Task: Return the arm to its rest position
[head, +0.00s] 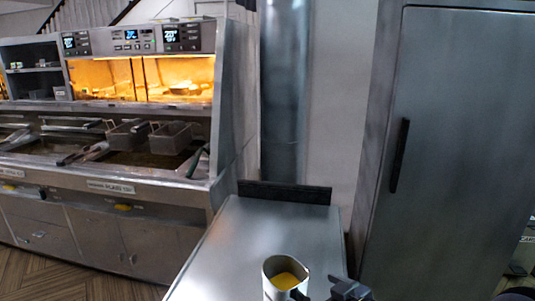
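A metal cup-like container (269,287) with yellow contents shows at the bottom edge of the head view, over the near end of the steel table. Its lower part is cut off by the frame. A dark part of my gripper (347,289) shows just right of the container, also cut off at the bottom edge. A small dark piece lies between them at the container's right side. I cannot tell whether my gripper touches the container or whether its fingers are open or shut.
The steel table (270,235) is otherwise bare, with a dark low backboard (285,192). The frying range (140,195) with fry baskets (170,137) and a lit warming bay stands to the left. A tall steel cabinet (455,150) with a black handle stands close on the right.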

